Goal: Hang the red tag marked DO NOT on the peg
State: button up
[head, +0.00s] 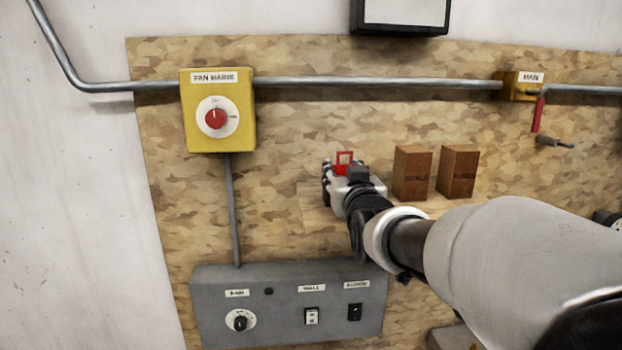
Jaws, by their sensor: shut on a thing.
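The red tag (344,158) shows as a small red piece with an opening in it, at the far end of my gripper (331,174). My gripper is shut on it, in front of the board and left of the brown blocks. The gripper's body hides part of the tag, and I cannot read any marking on it. A short grey peg-like piece (554,142) sticks out from the board at the right, below the yellow MAIN box (521,86). The gripper is well to the left of it and lower.
Two brown blocks (413,173) (458,171) stand on a wooden ledge (318,208) right beside my gripper. A red lever (539,113) hangs below the pipe (380,83). A yellow FAN box (217,111) is at left; a grey switch panel (275,289) is below. Bare board lies above the blocks.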

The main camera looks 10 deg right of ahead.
jog(key=shift+r+p, duration=1.15)
jog(key=shift+r, duration=1.85)
jog(key=shift+c, duration=0.6)
